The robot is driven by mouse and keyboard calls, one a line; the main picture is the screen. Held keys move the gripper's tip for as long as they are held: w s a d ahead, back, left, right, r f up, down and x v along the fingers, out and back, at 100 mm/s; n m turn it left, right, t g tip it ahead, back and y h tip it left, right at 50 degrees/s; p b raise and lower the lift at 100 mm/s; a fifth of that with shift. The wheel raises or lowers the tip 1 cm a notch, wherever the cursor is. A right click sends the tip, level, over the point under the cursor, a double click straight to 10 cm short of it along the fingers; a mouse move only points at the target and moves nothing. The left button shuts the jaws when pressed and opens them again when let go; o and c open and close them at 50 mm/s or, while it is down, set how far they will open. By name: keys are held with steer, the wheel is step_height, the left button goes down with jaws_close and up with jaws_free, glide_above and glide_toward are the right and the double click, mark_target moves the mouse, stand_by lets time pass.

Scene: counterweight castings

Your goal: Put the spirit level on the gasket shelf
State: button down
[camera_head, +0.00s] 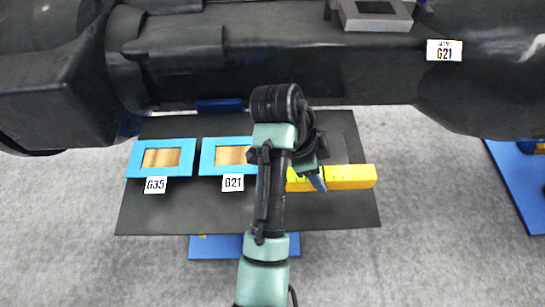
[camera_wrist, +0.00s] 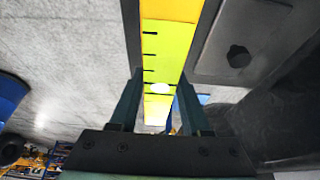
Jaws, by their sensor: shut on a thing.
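The spirit level (camera_head: 350,177) is a yellow bar with a yellow-green section. It lies crosswise over the right part of a dark flat board, which looks like the gasket shelf (camera_head: 240,213). My gripper (camera_head: 317,180) is shut on the level near its middle; my arm hides part of the level's left end. In the wrist view my gripper's two fingers (camera_wrist: 158,85) stand on either side of the level (camera_wrist: 165,50), which runs lengthwise between them. I cannot tell whether the level touches the board or is held above it.
Two blue frames, labelled G35 (camera_head: 161,145) and G21 (camera_head: 208,155), lie on the board's left half. The board's front strip is bare.

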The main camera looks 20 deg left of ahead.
step_height(320, 180, down, 10)
steer(key=shift+s+r+p, duration=0.1)
steer(key=shift+s+p, duration=0.05)
steer(key=shift+p, duration=0.15)
stand_by(0.4)
steer(key=shift+c, duration=1.8)
jaws_free()
steer(key=v, duration=1.2)
steer(key=shift+s+p, duration=0.15)
steer(key=shift+p, duration=0.15)
